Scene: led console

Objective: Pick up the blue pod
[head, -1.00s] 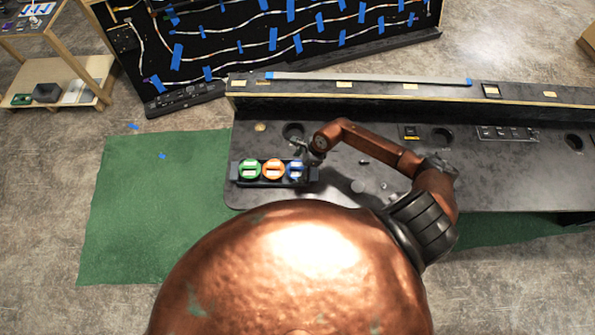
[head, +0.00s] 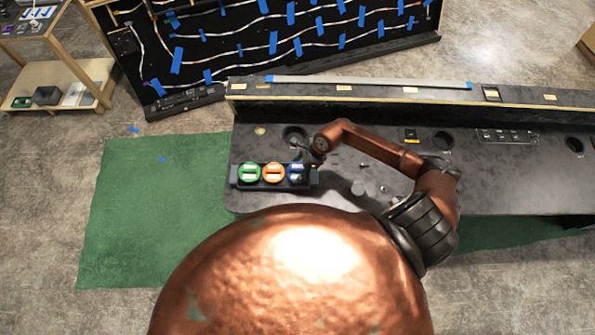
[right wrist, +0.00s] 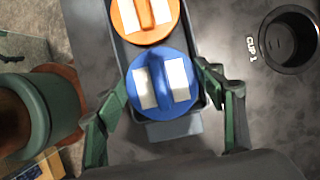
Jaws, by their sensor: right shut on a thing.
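The blue pod (head: 295,173) is a round disc with a raised blue bar between two white patches, seen larger in the right wrist view (right wrist: 158,84). It sits in the right end of a dark tray (head: 235,175), beside the orange pod (head: 273,172) and the green pod (head: 250,172). My right gripper (head: 304,162) is at the blue pod. The pod still looks seated in the tray. My left gripper is not in view.
The tray rests near the left end of the dark console (head: 330,190). A round cup hole (head: 294,133) lies behind the tray, and its label reads CUP 1 in the right wrist view. A raised ledge (head: 375,90) runs along the back. More holes and switches are to the right.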

